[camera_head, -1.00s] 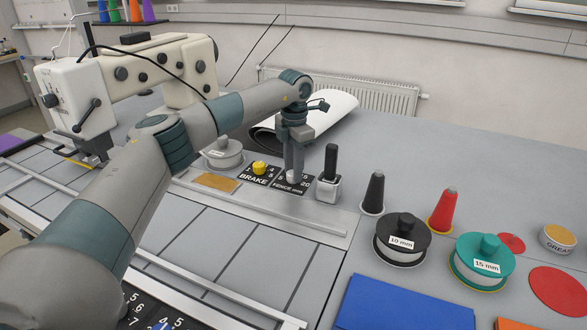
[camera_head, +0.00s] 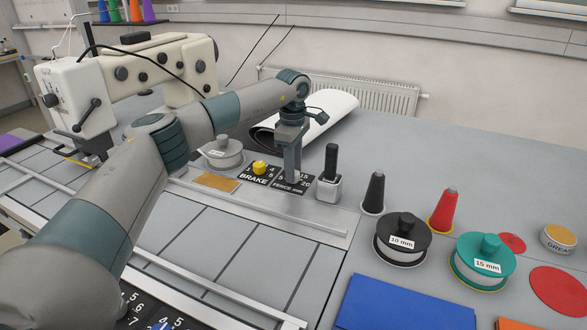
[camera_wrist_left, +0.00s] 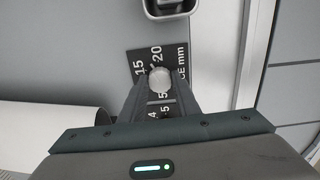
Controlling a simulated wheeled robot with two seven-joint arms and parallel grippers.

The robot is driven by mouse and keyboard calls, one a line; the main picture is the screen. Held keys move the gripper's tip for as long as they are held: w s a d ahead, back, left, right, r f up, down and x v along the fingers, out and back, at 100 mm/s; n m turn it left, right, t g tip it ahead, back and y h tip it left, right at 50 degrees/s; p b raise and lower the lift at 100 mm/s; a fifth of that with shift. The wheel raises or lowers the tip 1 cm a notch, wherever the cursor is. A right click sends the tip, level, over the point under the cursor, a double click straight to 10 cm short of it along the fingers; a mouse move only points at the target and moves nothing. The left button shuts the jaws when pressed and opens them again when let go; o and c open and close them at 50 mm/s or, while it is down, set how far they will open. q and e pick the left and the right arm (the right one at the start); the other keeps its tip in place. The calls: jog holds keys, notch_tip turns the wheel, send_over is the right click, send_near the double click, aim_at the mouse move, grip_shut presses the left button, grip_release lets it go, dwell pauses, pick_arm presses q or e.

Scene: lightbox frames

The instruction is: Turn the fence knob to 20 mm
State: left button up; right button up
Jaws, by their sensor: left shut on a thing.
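The fence knob is a small pale grey round knob (camera_wrist_left: 159,78) on a black plate (camera_wrist_left: 145,58) with white numbers. In the left wrist view, 15 and 20 show beyond the knob. Other numbers nearer the hand are partly hidden by the fingers. My left gripper (camera_wrist_left: 158,86) points down and is shut on the knob, one finger on each side. In the head view the left gripper (camera_head: 292,172) stands over the fence plate (camera_head: 282,187) and mostly covers the knob. My right gripper is out of view.
The yellow brake knob (camera_head: 259,168) is close on the left. A square grey base with a black handle (camera_head: 330,177) stands close on the right. Black (camera_head: 373,192) and red (camera_head: 442,210) cones and labelled spools (camera_head: 402,238) stand farther right.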

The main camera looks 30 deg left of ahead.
pick_arm(q)
jog(key=shift+r+m, duration=0.1)
jog(key=shift+m, duration=2.6)
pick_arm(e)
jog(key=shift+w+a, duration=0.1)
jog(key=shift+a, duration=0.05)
pick_arm(q)
jog(key=shift+a, duration=0.1)
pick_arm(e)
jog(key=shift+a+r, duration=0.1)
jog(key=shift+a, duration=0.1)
pick_arm(q)
jog(key=o, duration=0.9)
jog(key=shift+o, duration=0.7)
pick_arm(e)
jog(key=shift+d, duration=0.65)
